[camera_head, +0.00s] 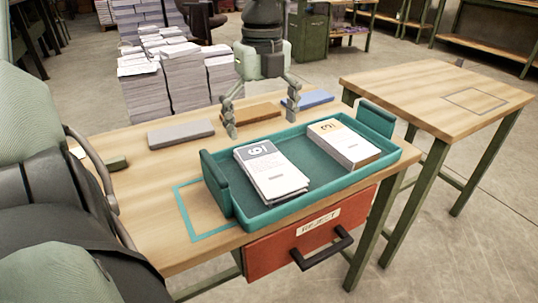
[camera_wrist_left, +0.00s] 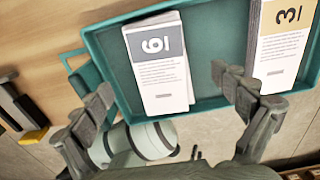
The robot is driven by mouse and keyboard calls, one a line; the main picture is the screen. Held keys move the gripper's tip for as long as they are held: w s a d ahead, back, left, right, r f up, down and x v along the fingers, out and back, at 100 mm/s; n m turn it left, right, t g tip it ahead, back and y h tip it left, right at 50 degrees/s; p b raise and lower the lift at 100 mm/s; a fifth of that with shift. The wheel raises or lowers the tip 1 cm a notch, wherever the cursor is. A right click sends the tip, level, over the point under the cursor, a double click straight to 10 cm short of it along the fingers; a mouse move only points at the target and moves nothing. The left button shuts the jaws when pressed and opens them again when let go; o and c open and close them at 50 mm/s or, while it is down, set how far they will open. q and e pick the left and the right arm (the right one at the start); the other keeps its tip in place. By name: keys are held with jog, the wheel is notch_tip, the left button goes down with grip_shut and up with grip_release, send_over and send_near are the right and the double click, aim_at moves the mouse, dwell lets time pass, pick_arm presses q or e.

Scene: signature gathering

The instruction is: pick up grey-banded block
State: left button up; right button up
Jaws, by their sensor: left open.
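The grey-banded block (camera_head: 271,172) is a white printed stack with a grey band and the number 6. It lies in the left part of the teal tray (camera_head: 275,216). In the left wrist view the grey-banded block (camera_wrist_left: 158,75) shows face up, top centre. My left gripper (camera_head: 262,127) is open and empty, hanging pointing down with its fingers spread. In the left wrist view its fingers (camera_wrist_left: 163,84) stand to either side of the grey-banded block, apart from it. Their height above it is hard to tell. My right gripper is not in view.
A tan-banded block (camera_head: 343,145) marked 3 lies right of it in the tray. Flat grey (camera_head: 180,133), brown (camera_head: 255,113) and blue (camera_head: 311,99) pieces lie behind. A red REJECT drawer (camera_head: 310,226) is below. The right table (camera_head: 430,95) is mostly clear.

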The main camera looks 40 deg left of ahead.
aim_at(263, 157)
pick_arm(q)
notch_tip(263, 157, down, 6)
jog(key=shift+s+d+f, duration=0.1)
jog(key=shift+s+f, duration=0.05)
jog(key=shift+f, duration=0.1)
jog(key=c, duration=1.4)
jog(key=shift+r, duration=0.1)
jog(key=shift+c, duration=0.2)
